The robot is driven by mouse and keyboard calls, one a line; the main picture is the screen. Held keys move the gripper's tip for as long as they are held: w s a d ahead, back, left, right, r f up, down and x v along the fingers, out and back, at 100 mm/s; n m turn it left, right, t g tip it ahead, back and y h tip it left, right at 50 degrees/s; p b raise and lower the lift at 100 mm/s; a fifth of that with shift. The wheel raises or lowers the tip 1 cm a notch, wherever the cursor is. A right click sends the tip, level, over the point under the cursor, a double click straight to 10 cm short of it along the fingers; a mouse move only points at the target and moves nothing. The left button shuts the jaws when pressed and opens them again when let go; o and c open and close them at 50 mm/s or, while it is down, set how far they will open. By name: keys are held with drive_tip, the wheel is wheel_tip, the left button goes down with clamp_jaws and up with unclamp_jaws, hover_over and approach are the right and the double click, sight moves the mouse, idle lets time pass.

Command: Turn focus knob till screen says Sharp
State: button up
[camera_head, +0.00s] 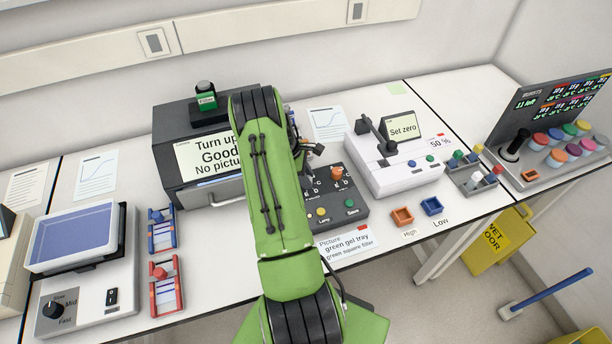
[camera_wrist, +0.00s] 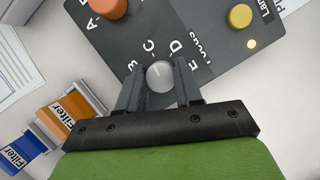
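The focus knob (camera_wrist: 159,75) is a small silver round knob on a dark control panel (camera_wrist: 140,45), beside the printed word Focus and several letters. My gripper (camera_wrist: 160,72) points down at it. One finger lies close against each side of the knob, with no clear gap visible.
An orange knob (camera_head: 337,173) and a yellow button (camera_head: 321,212) stand on the panel near my gripper. Gel racks (camera_head: 165,284) are at left.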

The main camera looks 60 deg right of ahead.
drive_tip(key=c, duration=0.5)
drive_tip(key=shift+m, duration=0.3)
drive_tip(key=m+y+b, duration=0.2)
drive_tip(key=m+b, duration=0.1)
drive_tip(key=m, duration=0.1)
drive_tip(key=shift+d+f, duration=0.1)
drive_tip(key=shift+d, duration=0.05)
drive_tip(key=shift+m+t+y+b, duration=0.3)
drive_tip(key=shift+m+y+b, duration=0.55)
drive_tip(key=shift+m, duration=1.65)
drive_tip(key=o, duration=1.1)
drive_tip(key=shift+c, duration=0.2)
